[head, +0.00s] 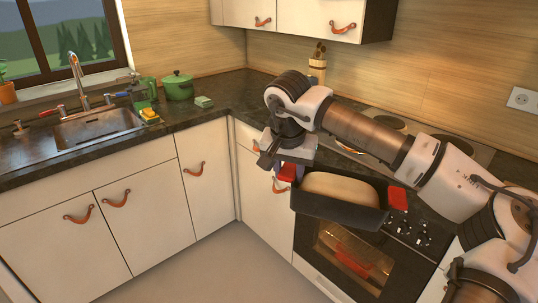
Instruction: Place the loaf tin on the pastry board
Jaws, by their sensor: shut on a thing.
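The loaf tin (338,212) is dark, with red grips at both ends and a pale loaf in it. It hangs in the air in front of the oven, roughly level and below the worktop's edge. My gripper (284,178) is shut on the tin's left red grip. The fingertips are partly hidden by the wrist. I cannot make out a pastry board in this view.
The oven (345,258) has a lit window behind the tin. The dark worktop (165,125) is fairly clear near the corner. My arm covers part of the hob (390,124).

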